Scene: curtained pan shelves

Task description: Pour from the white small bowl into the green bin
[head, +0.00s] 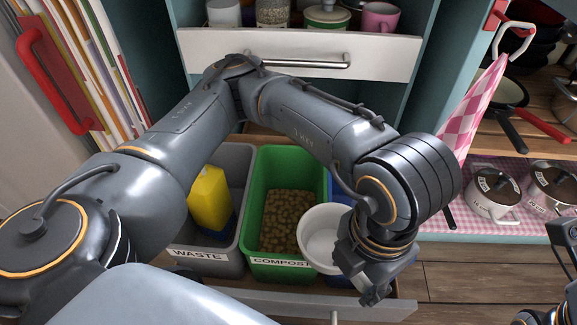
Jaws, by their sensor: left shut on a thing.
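The white small bowl (319,231) is held by its right side in my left gripper (366,285), which is shut on it. The bowl is above the right edge of the green bin (253,202), and its open side faces up toward the camera. Its visible inside looks white and bare; part of it is hidden by my wrist. The green bin has a COMPOST label and holds brown lumps (286,218). Part of my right gripper (564,240) shows at the right edge, cut off, so its jaws are unclear.
A grey WASTE bin (236,166) with a yellow item (210,198) stands left of the green bin. A blue bin (342,188) is to the right, mostly hidden. The bins sit in a pulled-out drawer. Pots (494,193) stand on the right shelf.

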